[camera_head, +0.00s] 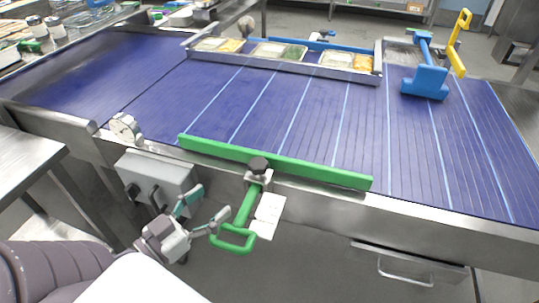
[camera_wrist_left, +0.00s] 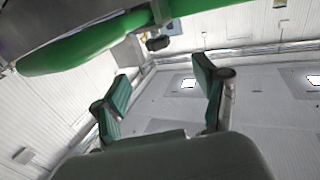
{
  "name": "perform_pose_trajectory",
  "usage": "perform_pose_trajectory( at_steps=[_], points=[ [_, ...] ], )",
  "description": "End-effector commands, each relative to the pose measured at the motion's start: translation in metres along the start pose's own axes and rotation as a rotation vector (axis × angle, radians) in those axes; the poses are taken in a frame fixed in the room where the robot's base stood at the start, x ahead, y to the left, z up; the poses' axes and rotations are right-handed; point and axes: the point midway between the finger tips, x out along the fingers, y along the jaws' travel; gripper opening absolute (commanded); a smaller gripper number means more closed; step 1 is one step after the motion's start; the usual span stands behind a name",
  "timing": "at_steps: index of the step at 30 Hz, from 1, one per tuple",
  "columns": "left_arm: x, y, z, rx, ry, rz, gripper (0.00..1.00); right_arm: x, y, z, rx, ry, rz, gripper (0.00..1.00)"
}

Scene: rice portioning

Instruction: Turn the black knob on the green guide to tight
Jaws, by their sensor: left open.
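The black knob (camera_head: 258,164) sits on a metal bracket at the middle of the green guide (camera_head: 330,176), a long bar along the conveyor's near edge. A green loop handle (camera_head: 232,237) hangs below the bracket. In the left wrist view the knob (camera_wrist_left: 157,43) shows beyond my open fingers, near the green guide (camera_wrist_left: 75,44) at the top left. My left gripper (camera_head: 208,206) is open and empty, below and left of the knob and apart from it. It also shows in the left wrist view (camera_wrist_left: 165,95). My right gripper is not in view.
The blue conveyor belt (camera_head: 150,95) fills the middle. A grey control box (camera_head: 165,178) is mounted left of my gripper. White labels (camera_head: 268,213) hang beside the handle. Filled trays (camera_head: 280,52) stand along the far rail. A blue tool (camera_head: 425,80) lies at the far right.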

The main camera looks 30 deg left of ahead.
Motion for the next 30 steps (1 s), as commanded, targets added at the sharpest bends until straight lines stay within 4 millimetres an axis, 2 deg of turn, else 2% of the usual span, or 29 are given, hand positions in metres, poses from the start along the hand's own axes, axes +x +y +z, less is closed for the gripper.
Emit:
perform_pose_trajectory(
  at_steps=[8, 17, 25, 30],
  points=[
    [0.006, 0.003, -0.003, 0.007, 0.002, 0.014, 0.72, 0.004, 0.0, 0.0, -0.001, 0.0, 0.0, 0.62],
    [0.027, 0.004, -0.003, 0.008, 0.003, 0.017, 0.72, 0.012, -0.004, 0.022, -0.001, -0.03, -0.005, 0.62],
    [0.06, 0.004, -0.008, 0.008, 0.004, 0.014, 0.72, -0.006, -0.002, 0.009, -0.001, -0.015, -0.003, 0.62],
    [0.09, 0.003, -0.01, 0.008, 0.006, 0.011, 0.72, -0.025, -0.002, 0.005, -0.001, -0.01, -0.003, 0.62]
  ],
)
